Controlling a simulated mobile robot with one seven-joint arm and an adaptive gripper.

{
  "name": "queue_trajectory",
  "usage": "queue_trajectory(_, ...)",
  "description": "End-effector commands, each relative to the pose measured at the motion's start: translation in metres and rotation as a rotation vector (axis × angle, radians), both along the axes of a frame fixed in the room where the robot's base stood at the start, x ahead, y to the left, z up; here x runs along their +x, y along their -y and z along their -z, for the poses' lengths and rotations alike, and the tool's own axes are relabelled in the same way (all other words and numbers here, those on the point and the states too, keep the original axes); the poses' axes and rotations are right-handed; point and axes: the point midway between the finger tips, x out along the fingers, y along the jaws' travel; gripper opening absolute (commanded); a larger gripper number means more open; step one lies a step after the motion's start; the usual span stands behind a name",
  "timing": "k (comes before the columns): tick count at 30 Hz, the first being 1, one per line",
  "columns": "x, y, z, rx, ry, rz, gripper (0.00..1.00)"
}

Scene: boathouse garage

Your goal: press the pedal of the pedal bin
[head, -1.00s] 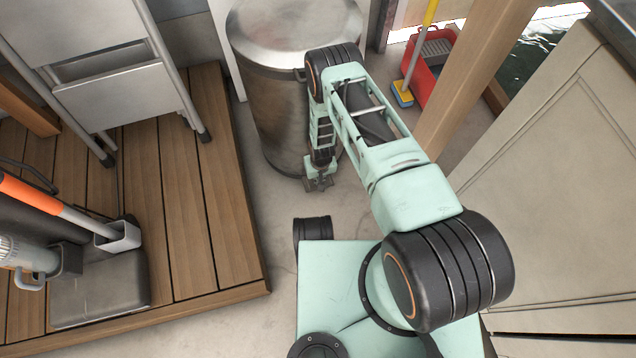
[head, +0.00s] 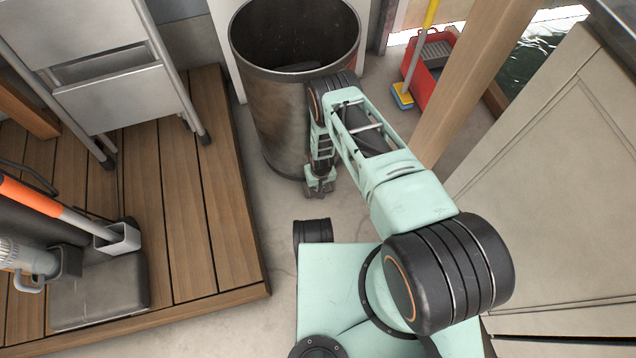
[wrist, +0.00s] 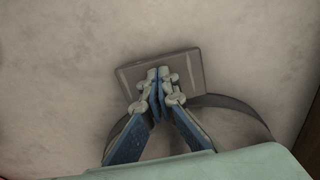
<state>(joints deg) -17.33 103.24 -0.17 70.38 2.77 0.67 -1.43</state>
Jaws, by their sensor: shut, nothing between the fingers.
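The pedal bin (head: 275,125) is a tall metal cylinder standing on the floor at the top middle of the head view. Its top is open and the dark inside shows; the lid is not over the mouth. My gripper (head: 320,188) points down at the foot of the bin's front. In the wrist view the grey rectangular pedal (wrist: 190,70) lies under my gripper (wrist: 158,78). The fingers are shut and empty, with their tips over the pedal and seemingly on it. The pedal is hidden behind my gripper in the head view.
A wooden deck (head: 205,200) with a folded step stool (head: 110,95) is on the left. A red bucket (head: 436,70) and a wooden post (head: 475,80) stand right of the bin. A pale cabinet (head: 560,180) fills the right side. Bare floor surrounds the bin's foot.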

Motion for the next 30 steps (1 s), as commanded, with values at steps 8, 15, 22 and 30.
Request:
queue_trajectory(8,-0.001,0.0,-0.001,0.0,0.0,0.0,0.0)
queue_trajectory(15,-0.026,0.008,-0.013,-0.001,-0.003,0.0,0.0)
queue_trajectory(22,-0.029,0.008,-0.011,0.0,0.0,0.0,0.0)
queue_trajectory(30,-0.029,0.008,-0.019,0.0,0.0,0.0,0.0)
